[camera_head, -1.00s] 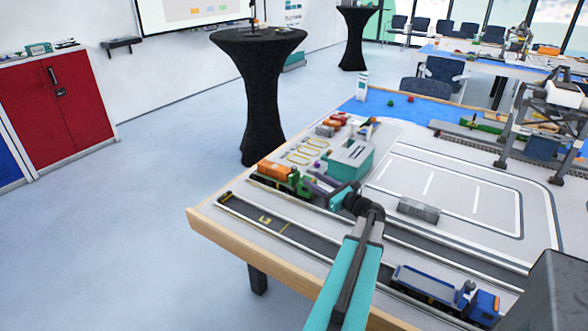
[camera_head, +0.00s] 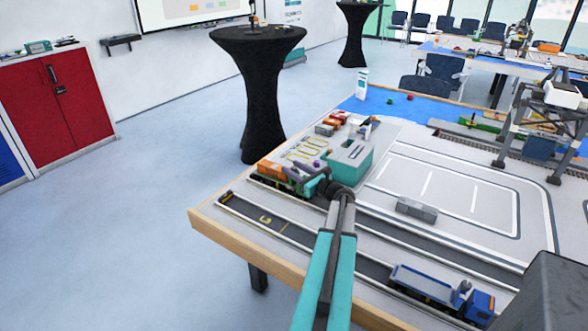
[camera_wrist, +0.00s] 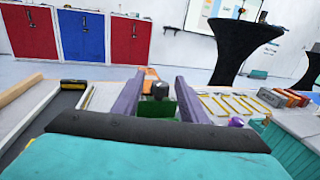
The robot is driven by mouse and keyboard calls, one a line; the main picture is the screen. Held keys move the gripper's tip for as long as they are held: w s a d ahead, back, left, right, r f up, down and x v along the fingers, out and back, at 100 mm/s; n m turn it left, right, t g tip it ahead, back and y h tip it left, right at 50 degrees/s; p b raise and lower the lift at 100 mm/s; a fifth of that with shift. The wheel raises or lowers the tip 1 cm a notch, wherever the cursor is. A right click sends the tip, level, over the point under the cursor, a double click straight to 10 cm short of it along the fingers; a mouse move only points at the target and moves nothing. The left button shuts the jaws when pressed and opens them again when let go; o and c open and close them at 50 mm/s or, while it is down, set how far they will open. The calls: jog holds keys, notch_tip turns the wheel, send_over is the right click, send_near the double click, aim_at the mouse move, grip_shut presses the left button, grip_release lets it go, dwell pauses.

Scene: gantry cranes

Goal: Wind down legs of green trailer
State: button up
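The green trailer (camera_head: 295,176) with an orange load (camera_head: 270,168) stands on the strip at the table's left end. My gripper (camera_head: 304,170) is over its green end and partly covers it in the head view. In the wrist view the two purple fingers of my gripper (camera_wrist: 160,82) stand apart, with a dark round knob (camera_wrist: 160,91) and a green surface (camera_wrist: 187,136) showing between them. I cannot tell whether the fingers touch the trailer. The trailer's legs are not distinguishable.
A teal box (camera_head: 350,160) stands just right of my gripper. A blue truck (camera_head: 440,291) is on the front lane and a grey block (camera_head: 417,209) lies in the middle. The table's wooden edge (camera_head: 240,252) is close to the trailer. A gantry crane (camera_head: 540,115) stands at the far right.

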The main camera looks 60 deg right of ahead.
jog(key=shift+c, duration=0.4)
grip_shut()
jog(key=shift+a+f+m+g+h+b, duration=0.15)
jog(key=shift+m+g+h+b, duration=0.25)
jog(key=shift+m+h+b, duration=0.6)
jog(key=m+g+h+b, duration=0.1)
jog(key=h, duration=0.1)
jog(key=h+b, duration=0.1)
jog(key=b, duration=0.1)
jog(key=shift+m+g+h+b, duration=0.3)
jog(key=shift+m+g+h, duration=0.1)
jog(key=shift+m+h+b, duration=0.3)
jog(key=shift+h+b, duration=0.1)
jog(key=shift+b, duration=0.3)
jog(key=m+g+h+b, duration=0.4)
jog(key=g+h+b, duration=0.1)
jog(key=b, duration=0.8)
jog(key=shift+f+m+g, duration=0.15)
jog(key=shift+m+g, duration=0.15)
jog(key=shift+g, duration=0.1)
jog(key=m+g+h+b, duration=0.1)
jog(key=b, duration=0.2)
jog(key=shift+g, duration=0.4)
jog(key=shift+r+m+g+b, duration=0.2)
jog(key=shift+m+g+b, duration=0.25)
jog(key=shift+b, duration=0.2)
